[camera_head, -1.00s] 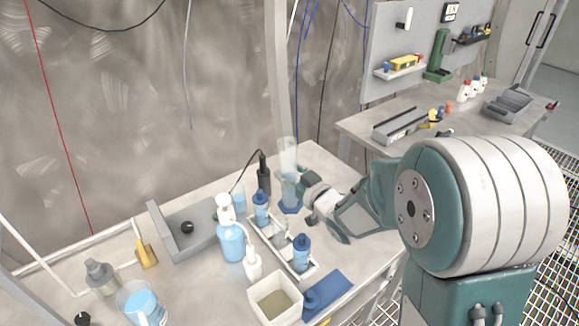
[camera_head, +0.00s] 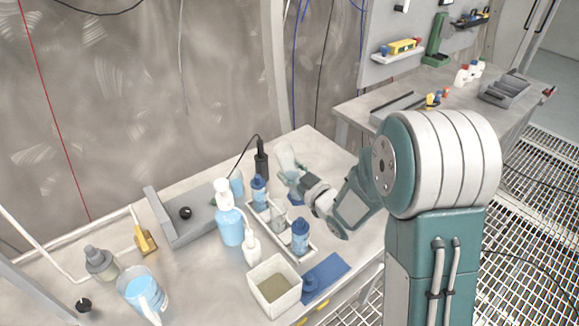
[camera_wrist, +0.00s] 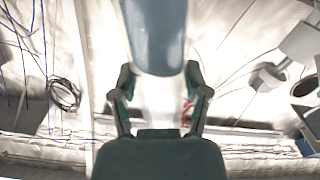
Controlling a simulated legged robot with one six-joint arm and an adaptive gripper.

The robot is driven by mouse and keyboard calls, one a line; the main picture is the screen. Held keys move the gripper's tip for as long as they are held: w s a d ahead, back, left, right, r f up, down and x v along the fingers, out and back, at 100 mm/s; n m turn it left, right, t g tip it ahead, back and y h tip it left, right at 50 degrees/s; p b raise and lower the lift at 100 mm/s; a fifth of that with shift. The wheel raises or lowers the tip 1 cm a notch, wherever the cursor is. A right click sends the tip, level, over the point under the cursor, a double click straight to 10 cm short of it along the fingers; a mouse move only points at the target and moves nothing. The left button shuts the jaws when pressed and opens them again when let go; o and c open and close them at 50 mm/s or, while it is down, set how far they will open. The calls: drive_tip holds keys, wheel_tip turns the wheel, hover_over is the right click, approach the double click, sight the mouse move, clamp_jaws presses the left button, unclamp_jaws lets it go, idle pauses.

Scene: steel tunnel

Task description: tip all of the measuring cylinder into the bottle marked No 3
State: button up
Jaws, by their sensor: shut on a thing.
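The measuring cylinder (camera_head: 284,156) is clear and tilted, its upper end leaning left in the head view. My gripper (camera_head: 292,178) is shut on it, above the bench just right of a white rack (camera_head: 312,252). In the wrist view the cylinder (camera_wrist: 161,98) lies between the fingers (camera_wrist: 161,82), with a blue-grey part (camera_wrist: 156,35) beyond them. Blue-capped bottles stand upright in the rack, one at the back (camera_head: 259,190) and one at the front (camera_head: 300,238). A small clear vessel (camera_head: 278,217) sits between them. I cannot read any number, so which is No 3 is unclear.
Left of the rack stand a blue pump bottle (camera_head: 229,222) and a small white bottle (camera_head: 252,250). A square beige tub (camera_head: 273,285) and a blue mat (camera_head: 326,272) are in front. A black upright tool (camera_head: 261,160) stands behind.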

sight(296, 182)
drive_tip(key=shift+w+d+f+n, duration=0.2)
drive_tip(key=shift+f+n, duration=0.15)
drive_tip(key=shift+f, duration=0.5)
drive_tip(key=shift+w+d+f+n, duration=0.1)
drive_tip(key=shift+d+f+n, duration=0.2)
drive_tip(key=shift+f, duration=0.5)
drive_tip(key=shift+w+d+f+n, duration=0.15)
drive_tip(key=shift+f+n, duration=0.2)
drive_tip(key=shift+f, duration=0.5)
drive_tip(key=shift+r, duration=0.1)
drive_tip(key=shift+w+d+f+n, duration=0.1)
drive_tip(key=shift+d+f+n, duration=0.2)
drive_tip(key=shift+f+n, duration=0.25)
drive_tip(key=shift+w+d+f+n, duration=0.1)
drive_tip(key=shift+d+f+n, duration=0.15)
drive_tip(key=shift+f+n, duration=0.3)
drive_tip(key=shift+w+d+f+n, duration=0.1)
drive_tip(key=shift+w+d+n, duration=0.1)
drive_tip(key=shift+n, duration=0.4)
drive_tip(key=shift+w+d+f+n, duration=0.1)
drive_tip(key=shift+d+n, duration=0.1)
drive_tip(key=shift+n, duration=0.4)
